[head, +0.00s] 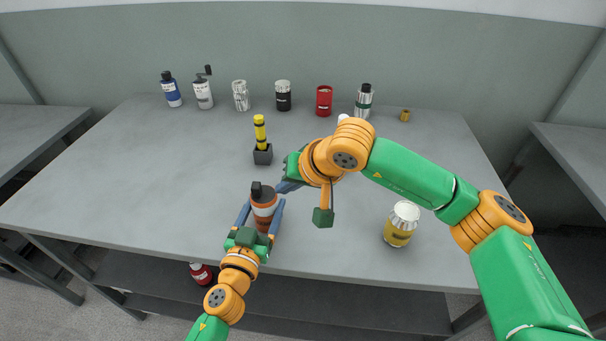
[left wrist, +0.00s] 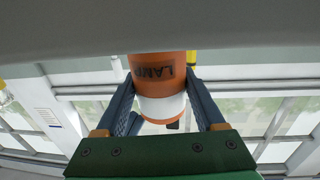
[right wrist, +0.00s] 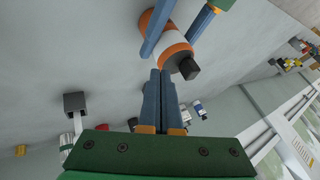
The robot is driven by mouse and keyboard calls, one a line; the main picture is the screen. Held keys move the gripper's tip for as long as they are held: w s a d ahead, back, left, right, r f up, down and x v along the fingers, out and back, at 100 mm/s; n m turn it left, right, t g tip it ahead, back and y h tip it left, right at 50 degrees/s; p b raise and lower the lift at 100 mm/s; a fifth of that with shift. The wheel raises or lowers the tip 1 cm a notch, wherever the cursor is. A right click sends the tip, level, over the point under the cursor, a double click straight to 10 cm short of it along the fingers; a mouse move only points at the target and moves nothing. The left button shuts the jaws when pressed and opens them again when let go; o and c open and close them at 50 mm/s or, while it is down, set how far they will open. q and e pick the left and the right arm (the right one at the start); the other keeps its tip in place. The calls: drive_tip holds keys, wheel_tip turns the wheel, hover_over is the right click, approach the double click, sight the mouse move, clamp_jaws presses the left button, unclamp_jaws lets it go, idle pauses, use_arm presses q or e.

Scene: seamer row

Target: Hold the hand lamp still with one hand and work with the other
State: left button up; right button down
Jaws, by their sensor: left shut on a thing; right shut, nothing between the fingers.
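The hand lamp (head: 264,208) is an orange cylinder with a pale band and a black part on top. It is near the table's front edge, left of centre. My left gripper (head: 262,217) is shut around its sides. The left wrist view shows the lamp (left wrist: 158,72) between both fingers, with the lettering LAMP. My right gripper (head: 284,186) is shut and empty, just right of the lamp's top. In the right wrist view its closed fingertips (right wrist: 160,72) point at the lamp (right wrist: 168,38), close to its black part (right wrist: 189,69). Whether they touch is unclear.
A yellow-and-black stick stands in a dark block (head: 263,155) behind the lamp. A yellow can (head: 399,228) with a pale lid stands at the front right. Several bottles and cans, including a red can (head: 324,101), line the back. A red item (head: 201,273) is below the table.

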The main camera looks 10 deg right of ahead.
drive_tip(key=v, duration=1)
drive_tip(key=shift+d, duration=0.45)
